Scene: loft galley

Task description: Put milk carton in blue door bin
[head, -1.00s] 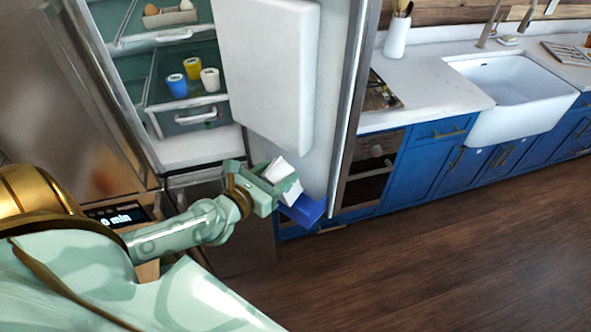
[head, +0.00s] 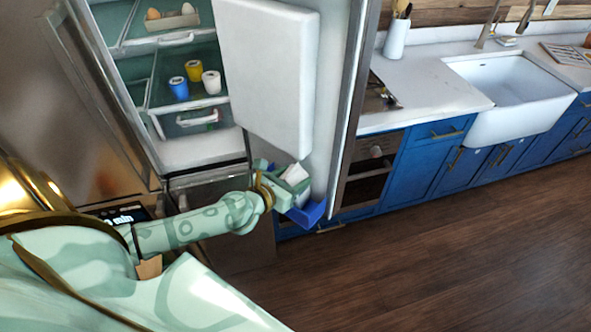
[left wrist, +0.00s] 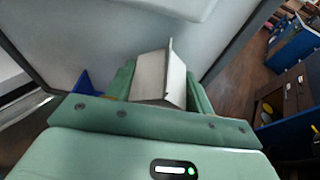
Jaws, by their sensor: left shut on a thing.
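The white milk carton (head: 296,174) is held in my left gripper (head: 288,184), low at the inner side of the open fridge door. In the left wrist view the carton (left wrist: 158,78) stands between the two green fingers (left wrist: 160,90), its top ridge showing. The blue door bin (head: 307,213) is on the door just below and right of the carton. A corner of it shows left of the fingers in the left wrist view (left wrist: 85,84). The carton's lower part is hidden by the gripper, so I cannot tell how deep it is in the bin. My right gripper is out of view.
A large white door compartment (head: 268,75) hangs right above my left gripper. Fridge shelves hold blue (head: 179,88), yellow (head: 194,70) and white (head: 212,81) cups and an egg tray (head: 172,19). Blue cabinets (head: 430,165) stand right of the door. The wooden floor (head: 430,260) is clear.

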